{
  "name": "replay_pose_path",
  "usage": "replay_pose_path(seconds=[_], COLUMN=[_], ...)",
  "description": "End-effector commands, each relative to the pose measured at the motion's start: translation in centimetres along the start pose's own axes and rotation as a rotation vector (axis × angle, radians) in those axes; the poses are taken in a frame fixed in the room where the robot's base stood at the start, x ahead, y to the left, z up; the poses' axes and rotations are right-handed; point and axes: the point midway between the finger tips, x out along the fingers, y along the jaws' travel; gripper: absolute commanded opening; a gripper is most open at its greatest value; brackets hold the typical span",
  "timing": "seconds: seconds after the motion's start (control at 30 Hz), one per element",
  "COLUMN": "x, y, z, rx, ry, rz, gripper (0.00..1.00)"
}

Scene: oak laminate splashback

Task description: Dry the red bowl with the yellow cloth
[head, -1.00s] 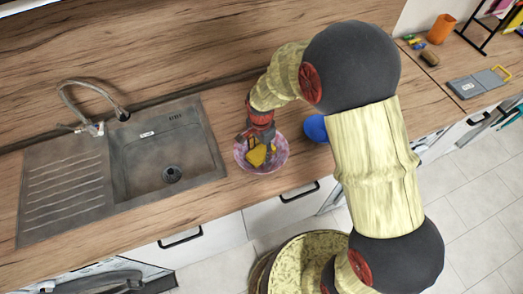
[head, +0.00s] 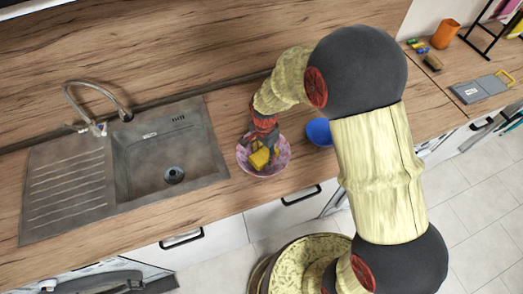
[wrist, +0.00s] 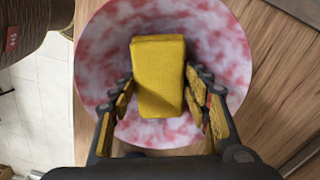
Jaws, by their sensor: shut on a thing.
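The red bowl (head: 285,160) is mottled red-pink and white and stands upright on the wooden counter, right of the sink. It fills much of the wrist view (wrist: 100,60). The yellow cloth (head: 260,159) looks like a thick folded block and is inside the bowl's outline. In the wrist view the cloth (wrist: 158,75) is between the fingers of my gripper (wrist: 160,92). My gripper (head: 262,146) is shut on it, pointing down into the bowl. I cannot tell whether the cloth touches the bowl's inner surface, as the cloth and fingers hide part of it.
A blue bowl (head: 319,132) stands close to the right of the red bowl, near my arm. The sink (head: 150,160) with its tap (head: 98,128) is at left. An orange cup (head: 445,33), a sponge (head: 432,62) and a grey board (head: 480,88) are far right.

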Motion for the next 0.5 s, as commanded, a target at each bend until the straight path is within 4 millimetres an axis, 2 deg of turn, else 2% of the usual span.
replay_pose_path(seconds=[0.33,0.5], x=[0.06,0.07], y=[0.02,-0.77], z=[0.01,0.00], rx=[0.000,-0.001], ry=[0.000,0.000], rz=[0.001,0.000], gripper=[0.28,0.28])
